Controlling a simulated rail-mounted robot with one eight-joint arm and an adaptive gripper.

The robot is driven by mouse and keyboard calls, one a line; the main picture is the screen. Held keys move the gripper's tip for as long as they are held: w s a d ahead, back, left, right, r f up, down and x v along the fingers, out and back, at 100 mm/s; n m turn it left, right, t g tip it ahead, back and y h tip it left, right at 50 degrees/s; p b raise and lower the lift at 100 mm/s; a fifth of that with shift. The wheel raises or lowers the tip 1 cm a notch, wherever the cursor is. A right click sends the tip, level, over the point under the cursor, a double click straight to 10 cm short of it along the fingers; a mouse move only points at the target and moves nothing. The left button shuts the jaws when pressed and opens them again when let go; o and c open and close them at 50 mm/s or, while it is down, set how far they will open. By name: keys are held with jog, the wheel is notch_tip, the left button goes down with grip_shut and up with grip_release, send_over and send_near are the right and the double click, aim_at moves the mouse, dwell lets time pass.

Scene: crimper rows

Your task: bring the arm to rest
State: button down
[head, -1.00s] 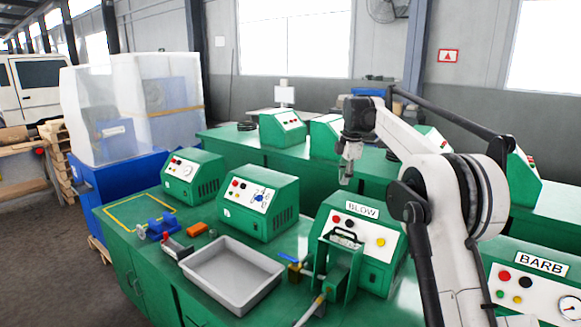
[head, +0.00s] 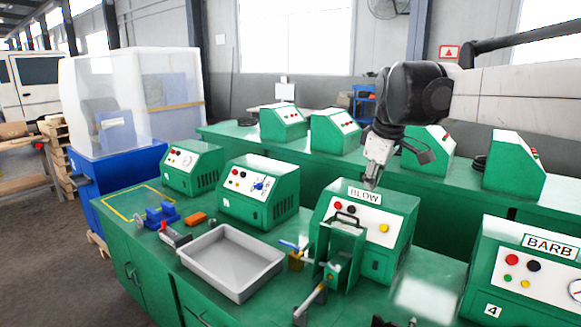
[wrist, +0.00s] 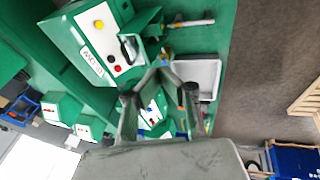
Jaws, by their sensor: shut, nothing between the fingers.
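My gripper (head: 371,184) hangs in the air in the head view, just above the top rear of the green BLOW machine (head: 382,250). It points down and is shut and empty. I cannot tell whether it is clear of the machine's top. My arm reaches in from the right edge at upper height. In the wrist view my gripper (wrist: 163,76) shows its fingers together, with the BLOW machine (wrist: 100,45) to the upper left and the bench beyond.
A grey tray (head: 232,296), an orange block (head: 196,219) and a blue vise (head: 160,216) are on the front bench. The green BARB machine (head: 530,270) stands at right. Green machines line the back bench. The air above the tray is free.

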jog(key=s+f+m+t+b, duration=0.1)
jog(key=s+f+m+b, duration=0.2)
jog(key=s+f, duration=0.8)
jog(key=s+f+m+t+b, duration=0.2)
jog(key=s+f+m, duration=0.5)
jog(key=s, duration=1.1)
notch_tip(320, 180, down, 4)
jog(key=shift+s+d+f+b, duration=0.15)
jog(key=shift+s+d+b, duration=0.25)
jog(key=shift+b, duration=0.35)
jog(key=shift+w+d, duration=0.1)
